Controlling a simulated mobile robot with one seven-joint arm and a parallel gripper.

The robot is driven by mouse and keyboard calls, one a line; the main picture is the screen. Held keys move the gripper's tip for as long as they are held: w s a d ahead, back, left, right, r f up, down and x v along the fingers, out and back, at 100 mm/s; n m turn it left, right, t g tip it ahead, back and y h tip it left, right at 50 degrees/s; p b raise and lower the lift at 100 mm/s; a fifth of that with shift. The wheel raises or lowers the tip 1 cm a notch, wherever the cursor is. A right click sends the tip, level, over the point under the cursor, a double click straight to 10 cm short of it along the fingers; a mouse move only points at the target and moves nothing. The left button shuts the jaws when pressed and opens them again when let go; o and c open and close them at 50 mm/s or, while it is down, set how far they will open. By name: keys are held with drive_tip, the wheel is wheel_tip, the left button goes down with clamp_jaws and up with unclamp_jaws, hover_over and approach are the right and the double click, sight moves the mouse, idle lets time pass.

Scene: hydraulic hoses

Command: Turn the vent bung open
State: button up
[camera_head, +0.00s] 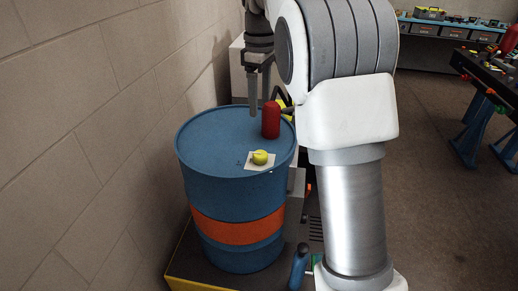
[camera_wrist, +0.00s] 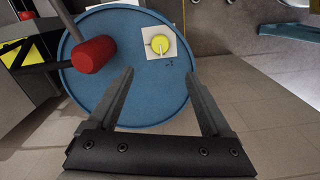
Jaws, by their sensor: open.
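The vent bung (camera_head: 260,157) is a small yellow cap on a white square plate (camera_head: 249,164) on top of a blue drum (camera_head: 215,141). In the wrist view the bung (camera_wrist: 160,44) shows a pale bar across its face, and the white plate (camera_wrist: 178,36) lies around it. My gripper (camera_head: 260,100) points down above the far part of the drum top, apart from the bung. In the wrist view my gripper (camera_wrist: 163,88) has its fingers spread wide with nothing between them, and the bung lies beyond the fingertips.
A red cylinder (camera_head: 271,119) stands on the drum near the bung; it also shows in the wrist view (camera_wrist: 94,55). A block wall (camera_head: 90,110) is close on the left. A workbench (camera_head: 490,85) with tools stands at the right. Open floor (camera_head: 430,190) lies between.

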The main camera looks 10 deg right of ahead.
sight(260, 154)
wheel_tip(260, 154, down, 16)
drive_tip(key=shift+f+b, duration=0.15)
drive_tip(key=shift+b, duration=0.5)
clamp_jaws()
